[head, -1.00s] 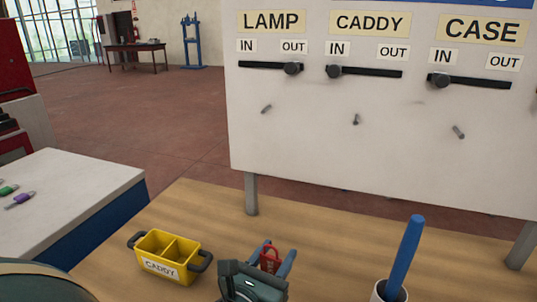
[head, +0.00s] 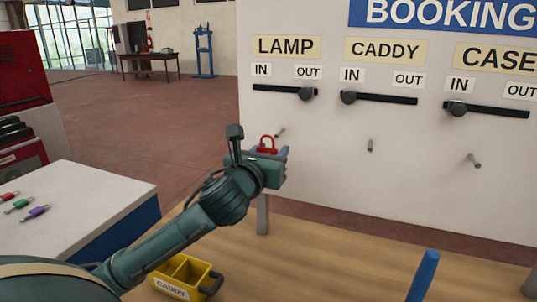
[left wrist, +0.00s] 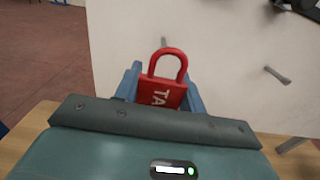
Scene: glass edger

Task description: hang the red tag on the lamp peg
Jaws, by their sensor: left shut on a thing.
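My left gripper (head: 270,158) is shut on the red tag (left wrist: 162,92), which has a red loop at its top and white lettering. The loop also shows above the fingers in the head view (head: 267,142). The lamp peg (head: 280,132) sticks out of the white board under the LAMP label, just above and right of the tag in the head view. In the left wrist view the lamp peg (left wrist: 163,42) shows right above the loop. Tag and peg look apart, but the remaining depth between them is hard to tell. My right gripper is not in view.
The white board (head: 330,190) carries sliders and also a caddy peg (head: 370,146) and a case peg (head: 474,160). A yellow caddy (head: 205,277) stands on the wooden table (head: 330,265) below my left arm. A blue handle (head: 423,277) rises at the right. Coloured tags lie on the left counter (head: 100,185).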

